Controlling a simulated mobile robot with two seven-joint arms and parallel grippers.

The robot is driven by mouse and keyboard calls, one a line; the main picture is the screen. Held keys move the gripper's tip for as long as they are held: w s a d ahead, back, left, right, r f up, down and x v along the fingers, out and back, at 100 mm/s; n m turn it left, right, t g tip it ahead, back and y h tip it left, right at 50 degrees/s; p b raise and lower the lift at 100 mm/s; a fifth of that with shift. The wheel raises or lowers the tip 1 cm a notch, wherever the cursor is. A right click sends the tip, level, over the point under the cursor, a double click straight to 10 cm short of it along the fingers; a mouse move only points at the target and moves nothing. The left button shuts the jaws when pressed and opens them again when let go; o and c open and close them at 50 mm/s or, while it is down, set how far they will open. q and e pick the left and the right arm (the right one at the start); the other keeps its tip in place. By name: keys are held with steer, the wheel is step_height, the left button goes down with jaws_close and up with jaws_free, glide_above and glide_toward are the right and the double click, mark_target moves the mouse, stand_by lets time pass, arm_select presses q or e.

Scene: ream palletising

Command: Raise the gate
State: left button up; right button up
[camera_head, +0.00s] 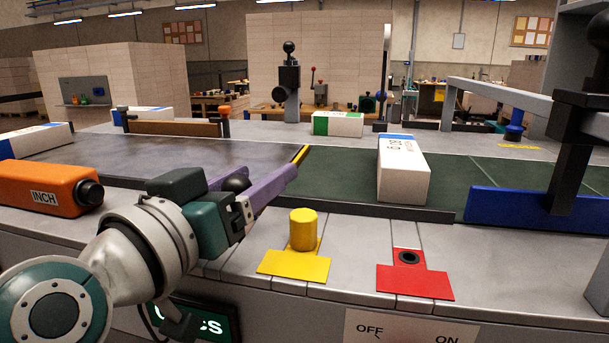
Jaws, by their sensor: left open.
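My left gripper (258,178) reaches in from the left, its purple fingers apart. A dark round knob (236,184) shows between the fingers; I cannot tell whether they touch it. Which part is the gate is not clear. A yellow-and-black edged bar (300,155) lies across the belt just beyond the fingertips. A blue plate (535,211) on a black upright stands at the right side of the belt. My right gripper is not in view.
A white ream (402,175) stands on the green belt (340,183). A yellow peg (303,229) on a yellow plate and a red plate (415,283) with a dark hole are on the front ledge. An orange INCH box (45,188) is at left.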

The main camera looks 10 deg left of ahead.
arm_select(q)
jaws_close()
stand_by(0.4)
stand_by(0.9)
